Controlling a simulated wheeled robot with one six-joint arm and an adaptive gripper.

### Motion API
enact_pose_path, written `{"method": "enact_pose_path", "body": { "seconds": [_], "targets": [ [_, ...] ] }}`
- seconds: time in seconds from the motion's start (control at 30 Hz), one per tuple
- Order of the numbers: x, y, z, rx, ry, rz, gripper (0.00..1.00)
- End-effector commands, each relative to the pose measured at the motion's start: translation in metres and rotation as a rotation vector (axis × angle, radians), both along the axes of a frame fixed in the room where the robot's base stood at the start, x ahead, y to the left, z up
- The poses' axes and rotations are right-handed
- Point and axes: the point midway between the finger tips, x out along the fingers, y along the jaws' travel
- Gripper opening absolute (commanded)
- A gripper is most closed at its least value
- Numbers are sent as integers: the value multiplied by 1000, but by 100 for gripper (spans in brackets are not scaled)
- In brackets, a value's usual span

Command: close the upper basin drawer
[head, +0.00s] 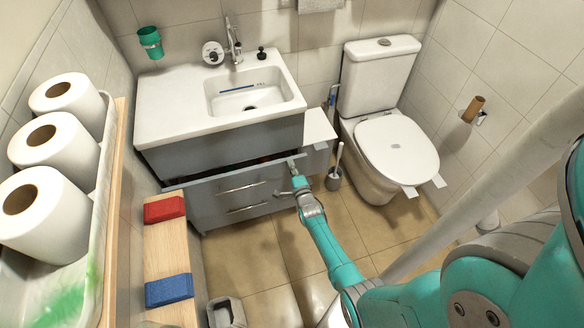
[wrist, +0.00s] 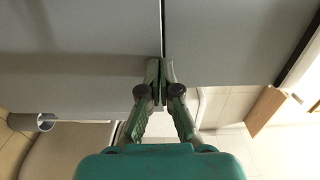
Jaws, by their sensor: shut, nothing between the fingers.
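The upper basin drawer (head: 210,189) is a grey front with a slim metal handle, below the white basin (head: 175,118) in the head view. It stands out from the cabinet, and a dark gap shows behind its top edge. My gripper (head: 297,172) is at the right end of this drawer front, near its top edge. In the wrist view the fingers (wrist: 161,66) are together and empty, with their tips by a dark seam between grey panels (wrist: 75,40). I cannot tell whether the tips touch the panel.
A lower handle (head: 247,209) is just below. A toilet (head: 396,150) and a brush holder (head: 334,180) stand at right. A wooden shelf with a red sponge (head: 164,209) and a blue sponge (head: 169,290) is at left, above a bin (head: 226,313). Tiled floor is clear in front.

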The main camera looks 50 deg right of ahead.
Motion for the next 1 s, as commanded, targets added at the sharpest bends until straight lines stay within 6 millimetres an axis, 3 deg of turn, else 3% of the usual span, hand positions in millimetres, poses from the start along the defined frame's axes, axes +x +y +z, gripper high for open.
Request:
{"method": "enact_pose_path", "body": {
  "seconds": [0.73,1.0],
  "targets": [
    [4,-2,0,0,0,0,0],
    [2,9,-1,1,0,2,0]
  ]
}}
